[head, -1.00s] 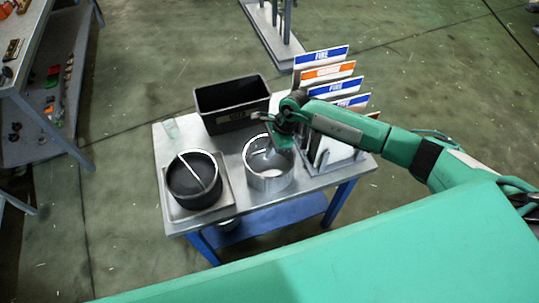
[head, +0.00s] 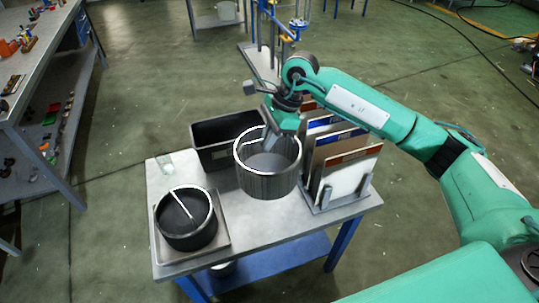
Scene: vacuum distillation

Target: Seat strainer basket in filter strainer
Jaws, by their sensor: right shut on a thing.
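The strainer basket (head: 267,185), a grey mesh-walled cylinder with a bright rim, is held up above the table. My right gripper (head: 272,137) is shut on it, reaching in at the upper rim; the fingertips are partly hidden by the gripper body. The basket looks upright. A dark round pot, which looks like the filter strainer (head: 190,238), stands to the left, with its open top showing and a pale bar across it. The basket is apart from it, to its right. My left gripper is not in view.
The pot stands in a shallow square tray (head: 224,248) on the metal table (head: 290,228). A black bin (head: 212,158) stands behind, partly hidden by the basket. A rack of signs or plates (head: 348,170) is close to the basket's right.

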